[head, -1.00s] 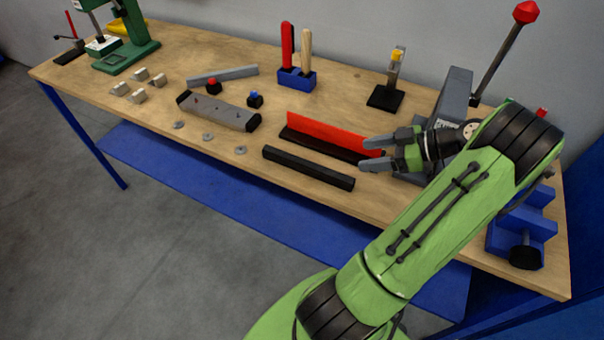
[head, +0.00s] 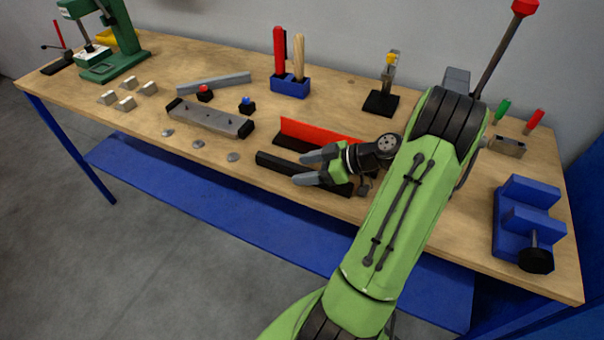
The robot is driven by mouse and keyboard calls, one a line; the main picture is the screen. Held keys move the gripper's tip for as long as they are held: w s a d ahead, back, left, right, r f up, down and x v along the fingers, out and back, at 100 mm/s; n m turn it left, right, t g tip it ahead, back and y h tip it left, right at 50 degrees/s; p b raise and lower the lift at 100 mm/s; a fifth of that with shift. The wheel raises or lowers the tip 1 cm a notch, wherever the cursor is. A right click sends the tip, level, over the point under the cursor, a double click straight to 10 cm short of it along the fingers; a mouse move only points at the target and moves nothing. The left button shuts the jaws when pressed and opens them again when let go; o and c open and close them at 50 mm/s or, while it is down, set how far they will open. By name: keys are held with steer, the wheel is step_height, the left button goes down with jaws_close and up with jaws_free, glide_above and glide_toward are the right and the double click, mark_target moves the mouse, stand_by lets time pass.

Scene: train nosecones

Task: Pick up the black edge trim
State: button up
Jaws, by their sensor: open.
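The black edge trim (head: 276,164) is a long dark bar lying along the front edge of the wooden workbench (head: 420,255). My gripper (head: 299,169) is open and empty, with its grey fingertips pointing left over the trim's middle. The gripper hides part of the trim's right half, and its right end shows below the fingers. I cannot tell whether the fingers touch the trim or hover above it.
A red strip on a black base (head: 312,133) stands just behind the trim. A grey bar with black ends (head: 211,119) and several washers lie to the left. A blue vise (head: 527,222) stands at the right end. A blue tool holder (head: 290,87) is behind.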

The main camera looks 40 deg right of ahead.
jaws_close()
steer(key=shift+r, duration=0.1)
stand_by(0.3)
